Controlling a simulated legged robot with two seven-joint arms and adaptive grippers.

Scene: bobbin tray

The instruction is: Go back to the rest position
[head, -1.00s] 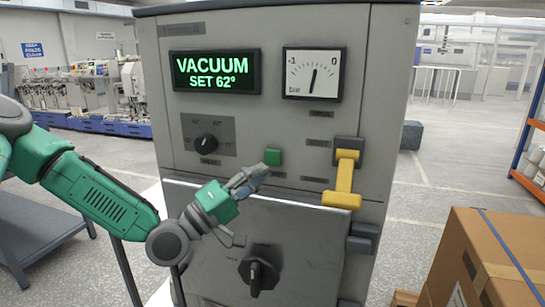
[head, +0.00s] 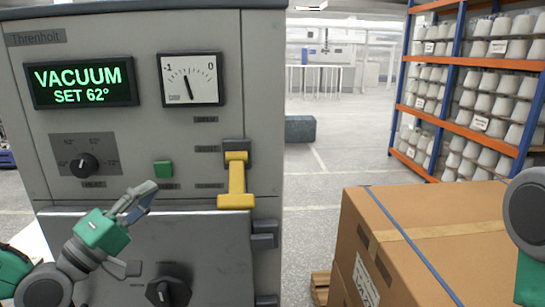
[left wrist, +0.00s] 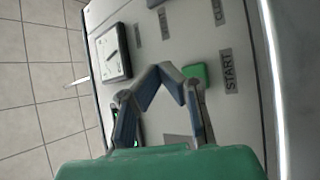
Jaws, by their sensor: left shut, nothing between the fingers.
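My left gripper (head: 146,196) is in front of the grey vacuum machine (head: 215,40), below and left of the green button (head: 163,168). Its fingers are shut with nothing between them, and a gap shows between the fingertips and the button. In the left wrist view the closed fingertips (left wrist: 166,70) meet beside the green button (left wrist: 196,75), which has a START label. A green and grey part of my right arm (head: 530,225) shows at the right edge, but its gripper is out of view.
The machine has a yellow lever (head: 237,185), a black knob (head: 83,165), a lower dark handle (head: 167,290), a lit display (head: 82,82) and a gauge (head: 190,79). A cardboard box (head: 430,225) stands at the right. Shelves of cones (head: 465,95) are behind it.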

